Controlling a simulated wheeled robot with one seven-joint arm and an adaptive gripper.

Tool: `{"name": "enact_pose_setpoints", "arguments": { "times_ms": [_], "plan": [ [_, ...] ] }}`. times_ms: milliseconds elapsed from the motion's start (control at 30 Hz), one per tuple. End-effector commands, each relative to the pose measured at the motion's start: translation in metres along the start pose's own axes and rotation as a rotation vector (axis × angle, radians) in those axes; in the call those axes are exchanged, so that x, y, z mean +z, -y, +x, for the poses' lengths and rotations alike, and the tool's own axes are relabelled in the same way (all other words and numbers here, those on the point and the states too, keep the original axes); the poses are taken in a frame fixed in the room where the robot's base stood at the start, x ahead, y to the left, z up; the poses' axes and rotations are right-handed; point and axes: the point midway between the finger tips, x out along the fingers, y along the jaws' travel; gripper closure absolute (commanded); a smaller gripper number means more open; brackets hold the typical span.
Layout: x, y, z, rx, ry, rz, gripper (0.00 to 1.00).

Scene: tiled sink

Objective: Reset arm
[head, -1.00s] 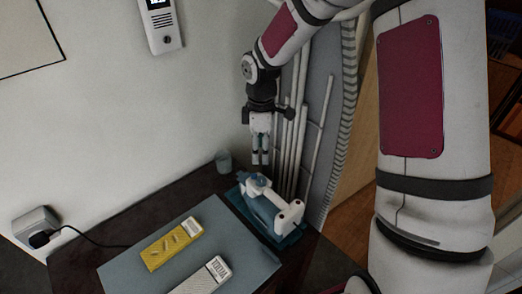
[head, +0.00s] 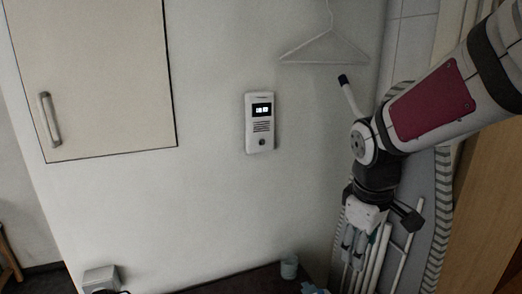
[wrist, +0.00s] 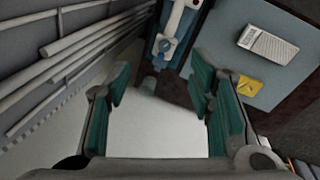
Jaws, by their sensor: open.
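My gripper (head: 354,256) hangs at the end of my arm in the head view, pointing down in front of pale poles and a grey board. It is to the right of a small cup (head: 289,267). In the wrist view my gripper (wrist: 160,92) shows two teal-padded fingers spread wide apart. Nothing is between them, so it is open and empty. Beyond the fingers, a white and blue iron (wrist: 171,38) sits on the dark table, apart from the gripper.
The poles (wrist: 75,42) stand close beside my gripper. The table (wrist: 181,92) carries a grey mat (wrist: 222,32) with a white box (wrist: 267,43) and a yellow item (wrist: 248,84). An intercom (head: 259,123), cabinet (head: 92,75) and hanger (head: 325,50) are on the wall.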

Motion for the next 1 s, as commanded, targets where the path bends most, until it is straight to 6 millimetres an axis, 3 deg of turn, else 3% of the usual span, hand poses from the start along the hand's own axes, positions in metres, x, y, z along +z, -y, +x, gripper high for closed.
{"name": "enact_pose_setpoints", "arguments": {
  "times_ms": [200, 500, 700, 1000],
  "plan": [
    [0.032, 0.021, -0.047, 0.049, -0.065, 0.2, 0.52],
    [0.076, 0.057, -0.089, 0.055, -0.188, 0.474, 0.52],
    [0.102, 0.081, -0.103, 0.024, -0.271, 0.631, 0.52],
    [0.115, 0.096, -0.107, -0.01, -0.322, 0.725, 0.52]
  ]
}}
